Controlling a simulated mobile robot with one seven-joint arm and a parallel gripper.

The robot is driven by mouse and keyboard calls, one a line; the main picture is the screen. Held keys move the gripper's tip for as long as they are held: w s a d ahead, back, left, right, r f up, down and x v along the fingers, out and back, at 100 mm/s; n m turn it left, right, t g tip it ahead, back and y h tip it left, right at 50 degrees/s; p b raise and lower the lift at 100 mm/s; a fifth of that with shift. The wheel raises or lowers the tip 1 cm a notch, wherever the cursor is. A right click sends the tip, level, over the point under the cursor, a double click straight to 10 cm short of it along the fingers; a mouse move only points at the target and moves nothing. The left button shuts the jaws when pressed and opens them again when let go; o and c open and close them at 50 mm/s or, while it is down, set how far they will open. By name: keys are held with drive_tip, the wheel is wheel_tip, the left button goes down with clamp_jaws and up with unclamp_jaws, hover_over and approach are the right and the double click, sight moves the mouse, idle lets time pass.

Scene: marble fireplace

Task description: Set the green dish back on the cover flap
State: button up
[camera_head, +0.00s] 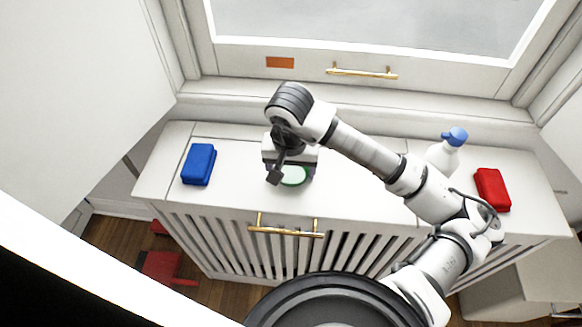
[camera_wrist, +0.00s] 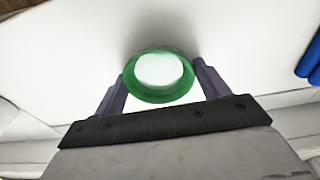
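The green dish (camera_head: 293,176) has a green rim and a pale middle. It shows between my gripper's fingers in the wrist view (camera_wrist: 160,75). My gripper (camera_head: 290,172) points down over the cover flap (camera_head: 235,190), the white middle panel of the cabinet top. In the wrist view both fingertips (camera_wrist: 160,72) meet the dish's rim from opposite sides, so the gripper looks shut on it. The dish is close over the flap; whether it touches the surface I cannot tell. My gripper partly hides the dish in the head view.
A blue block (camera_head: 199,164) lies at the left and a red block (camera_head: 492,189) at the right. A white bottle with a blue cap (camera_head: 443,153) stands at the back right. A brass handle (camera_head: 286,228) is at the flap's front.

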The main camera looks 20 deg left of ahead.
sight(290, 181)
drive_tip(key=o, duration=0.4)
drive_tip(key=shift+o, duration=0.2)
drive_tip(key=shift+r, duration=0.15)
drive_tip(key=shift+r+p, duration=0.15)
drive_tip(key=shift+p, duration=0.15)
wheel_tip(290, 181, up, 12)
drive_tip(key=s+b, duration=0.1)
drive_tip(key=shift+s+d+f+b, duration=0.2)
drive_tip(key=shift+b, duration=0.1)
